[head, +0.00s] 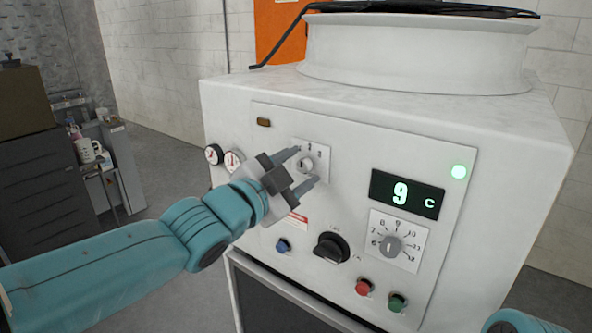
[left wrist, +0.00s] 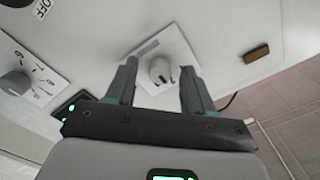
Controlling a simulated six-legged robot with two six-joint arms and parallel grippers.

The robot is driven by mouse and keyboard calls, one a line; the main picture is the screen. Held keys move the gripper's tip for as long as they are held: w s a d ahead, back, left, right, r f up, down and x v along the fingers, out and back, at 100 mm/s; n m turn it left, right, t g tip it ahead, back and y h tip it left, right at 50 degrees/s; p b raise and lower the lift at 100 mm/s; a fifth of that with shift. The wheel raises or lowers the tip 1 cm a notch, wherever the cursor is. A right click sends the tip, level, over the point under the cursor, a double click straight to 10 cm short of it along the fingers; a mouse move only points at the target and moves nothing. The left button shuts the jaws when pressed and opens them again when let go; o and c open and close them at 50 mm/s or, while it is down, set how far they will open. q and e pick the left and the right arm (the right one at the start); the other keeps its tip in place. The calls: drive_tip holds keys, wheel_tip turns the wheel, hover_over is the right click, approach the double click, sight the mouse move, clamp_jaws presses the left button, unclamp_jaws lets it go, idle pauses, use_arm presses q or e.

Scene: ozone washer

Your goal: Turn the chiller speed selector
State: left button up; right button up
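A small light-grey selector knob (head: 307,164) sits on a white plate (head: 322,150) at the upper left of the machine's front panel. In the left wrist view the knob (left wrist: 160,71) has a dark mark on its face. My left gripper (head: 306,168) is open in front of it. In the left wrist view my fingers (left wrist: 158,76) stand on either side of the knob, with a visible gap on each side. The plate's markings are partly hidden by my gripper in the head view. My right gripper is out of view.
The panel also has a numbered grey dial (head: 391,246), a black rotary switch (head: 331,248), red (head: 364,287) and green (head: 397,302) buttons, a blue button (head: 283,245) and a display (head: 407,194) reading 9 C. Two gauges (head: 232,161) stand left of my gripper.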

use_arm(q)
drive_tip(key=shift+s+a, duration=0.1)
drive_tip(key=shift+s, duration=0.05)
drive_tip(key=shift+s+a, duration=0.2)
drive_tip(key=p+v, duration=0.1)
drive_tip(key=v, duration=1.4)
drive_tip(key=shift+s, duration=0.25)
drive_tip(key=shift+a, duration=0.15)
